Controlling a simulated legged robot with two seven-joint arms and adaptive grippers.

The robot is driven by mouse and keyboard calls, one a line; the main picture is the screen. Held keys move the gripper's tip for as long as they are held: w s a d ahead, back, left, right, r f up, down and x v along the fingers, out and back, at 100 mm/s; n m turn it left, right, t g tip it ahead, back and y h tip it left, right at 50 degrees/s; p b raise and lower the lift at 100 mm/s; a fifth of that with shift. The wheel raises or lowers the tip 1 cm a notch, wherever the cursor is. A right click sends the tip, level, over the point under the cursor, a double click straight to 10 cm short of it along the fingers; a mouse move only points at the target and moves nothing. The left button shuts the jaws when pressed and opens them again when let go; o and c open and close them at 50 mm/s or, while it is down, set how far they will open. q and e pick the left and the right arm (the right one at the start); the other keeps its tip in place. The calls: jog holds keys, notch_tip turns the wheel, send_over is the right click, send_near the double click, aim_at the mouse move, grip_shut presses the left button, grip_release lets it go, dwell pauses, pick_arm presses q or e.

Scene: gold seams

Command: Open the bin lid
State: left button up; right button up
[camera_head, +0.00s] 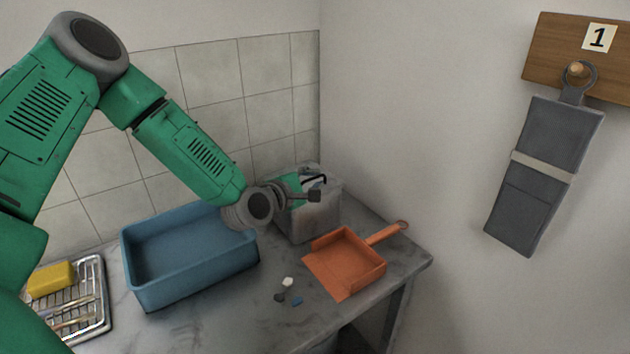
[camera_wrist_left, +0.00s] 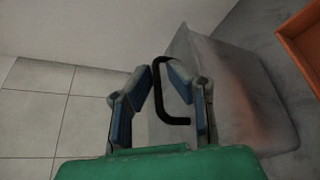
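The grey bin (camera_head: 318,222) stands on the counter in the back corner, its top partly hidden by my left gripper in the head view. In the left wrist view the bin (camera_wrist_left: 235,95) fills the right of centre. Its lid appears down, though I cannot make out the seam. A black bent handle (camera_head: 322,178) rises at the bin's top; it also shows in the left wrist view (camera_wrist_left: 160,92). My left gripper (camera_wrist_left: 160,72) is open, with its blue-padded fingers on either side of the handle and a gap between the tips. Contact cannot be told. My right gripper is out of view.
A blue tub (camera_head: 190,275) stands left of the bin, under my left forearm. An orange dustpan (camera_head: 345,262) lies in front right of the bin. Several small bits lie on the counter. A wire rack (camera_head: 92,300) with a yellow sponge (camera_head: 50,279) is far left.

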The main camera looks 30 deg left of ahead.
pick_arm(q)
jog(key=shift+s+a, duration=0.15)
jog(key=shift+a, duration=0.2)
grip_shut()
jog(key=shift+a+f, duration=0.1)
jog(key=shift+a, duration=0.15)
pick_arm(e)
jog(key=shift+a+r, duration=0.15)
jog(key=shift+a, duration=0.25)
pick_arm(q)
jog(key=shift+d+r, duration=0.2)
jog(key=shift+r, duration=0.05)
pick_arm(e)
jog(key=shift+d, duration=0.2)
